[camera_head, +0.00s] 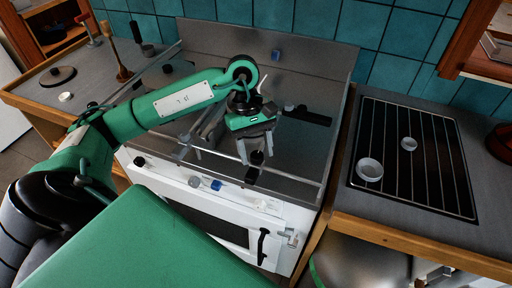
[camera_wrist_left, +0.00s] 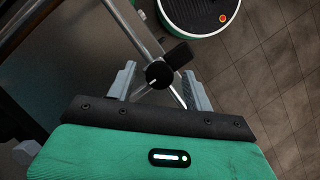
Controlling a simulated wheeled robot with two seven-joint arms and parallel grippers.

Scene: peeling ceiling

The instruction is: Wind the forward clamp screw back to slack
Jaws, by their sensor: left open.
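In the left wrist view, the knob (camera_wrist_left: 159,75) lies between the two grey fingers (camera_wrist_left: 159,82), with a visible gap on each side. A dark block (camera_wrist_left: 178,55) sits beside the knob on the rail. My right gripper is out of view.
A blue knob (camera_head: 216,185) and a grey knob (camera_head: 194,182) are on the white stove front. A dark bar (camera_head: 307,116) lies behind my gripper.

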